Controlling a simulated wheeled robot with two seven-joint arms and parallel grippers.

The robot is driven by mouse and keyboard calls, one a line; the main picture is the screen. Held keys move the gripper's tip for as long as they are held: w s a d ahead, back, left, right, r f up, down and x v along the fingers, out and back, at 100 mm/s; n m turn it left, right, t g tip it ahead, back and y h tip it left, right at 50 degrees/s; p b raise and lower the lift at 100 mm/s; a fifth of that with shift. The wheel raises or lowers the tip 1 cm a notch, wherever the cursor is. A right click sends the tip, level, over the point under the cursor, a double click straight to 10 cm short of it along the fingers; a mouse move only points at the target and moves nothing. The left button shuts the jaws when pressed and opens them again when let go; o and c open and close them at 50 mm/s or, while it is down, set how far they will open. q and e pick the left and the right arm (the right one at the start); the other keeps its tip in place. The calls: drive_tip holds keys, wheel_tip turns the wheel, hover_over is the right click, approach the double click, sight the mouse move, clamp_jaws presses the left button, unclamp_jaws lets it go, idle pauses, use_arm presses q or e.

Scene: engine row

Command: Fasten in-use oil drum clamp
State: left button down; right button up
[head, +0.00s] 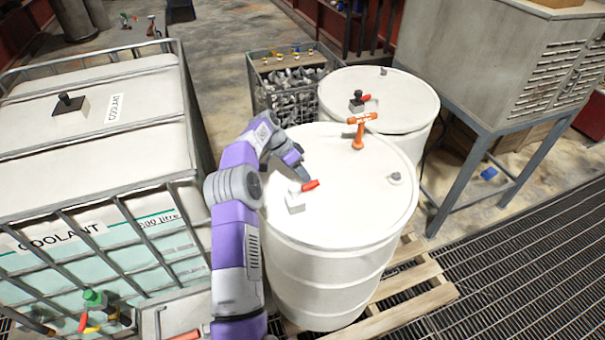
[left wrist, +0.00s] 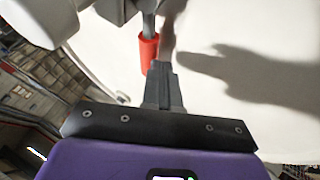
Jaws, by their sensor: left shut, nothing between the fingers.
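The front white oil drum (head: 340,230) stands on a wooden pallet. A small pale clamp (head: 295,203) with a red-tipped lever (head: 310,185) sits on its lid near the left edge. An orange T-shaped fitting (head: 360,125) stands at the far side of that lid. My left gripper (head: 306,176) is just above the lid beside the red lever tip, shut and empty. In the left wrist view the shut fingers (left wrist: 161,88) are close to the red lever tip (left wrist: 148,52); I cannot tell whether they touch. My right gripper is not in view.
A second white drum (head: 415,100) behind has a dark fitting with a red lever (head: 366,97). A caged coolant tank (head: 60,140) stands at left, a wire crate (head: 287,60) behind. A metal cabinet (head: 490,60) is at right. Floor grating (head: 520,260) lies open at front right.

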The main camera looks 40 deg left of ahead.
use_arm(q)
drive_tip(key=p+v, duration=0.1)
drive_tip(key=v, duration=0.6)
drive_tip(key=shift+r, duration=0.25)
drive_tip(key=shift+s+a, duration=0.1)
drive_tip(key=shift+s, duration=0.05)
idle(0.4)
